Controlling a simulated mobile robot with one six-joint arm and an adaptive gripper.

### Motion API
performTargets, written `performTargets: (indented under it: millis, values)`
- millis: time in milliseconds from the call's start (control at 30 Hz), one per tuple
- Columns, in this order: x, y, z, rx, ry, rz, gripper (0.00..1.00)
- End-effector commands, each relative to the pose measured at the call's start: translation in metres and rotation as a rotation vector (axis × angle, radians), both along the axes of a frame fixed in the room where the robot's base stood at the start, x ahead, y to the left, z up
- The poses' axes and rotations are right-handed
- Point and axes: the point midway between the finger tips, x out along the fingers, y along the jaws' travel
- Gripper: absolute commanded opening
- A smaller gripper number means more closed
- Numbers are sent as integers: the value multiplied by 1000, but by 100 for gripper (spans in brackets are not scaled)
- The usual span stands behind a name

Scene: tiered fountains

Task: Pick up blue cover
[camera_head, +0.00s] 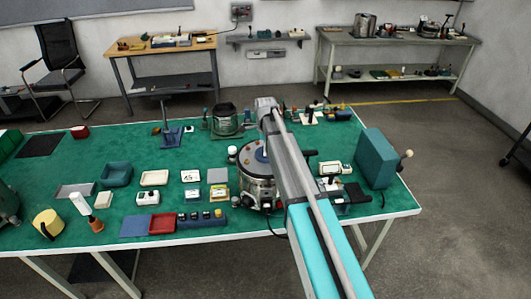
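A blue round piece (261,155), which looks like the blue cover, sits on top of a silver metal pot (258,184) on the green-topped table. My arm reaches in from the lower right and passes over the right side of the pot, hiding part of the pot and of the blue piece. The arm's far joint is above and behind the pot. I cannot make out my gripper's fingers; they are hidden by the arm or too small to see. I cannot tell whether anything touches the blue piece.
The table (330,222) is crowded. A teal box (375,158) stands at right, a dark pot (225,120) behind, and a red tray (162,223) and blue tray (116,174) at left. Small instruments lie around the silver pot. Two workbenches stand along the wall.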

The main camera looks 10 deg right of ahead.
Motion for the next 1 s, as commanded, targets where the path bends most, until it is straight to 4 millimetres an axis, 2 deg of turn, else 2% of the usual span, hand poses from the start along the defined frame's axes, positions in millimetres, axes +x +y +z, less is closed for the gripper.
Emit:
performTargets:
  millis: [33,300,333,733,1000]
  values:
    - [0,0,0,0,0,0,54]
    - [0,0,0,0,0,0,4]
    - [0,0,0,0,0,0,0]
    - [0,0,2,0,0,0,0]
    - [0,0,13,0,0,0,0]
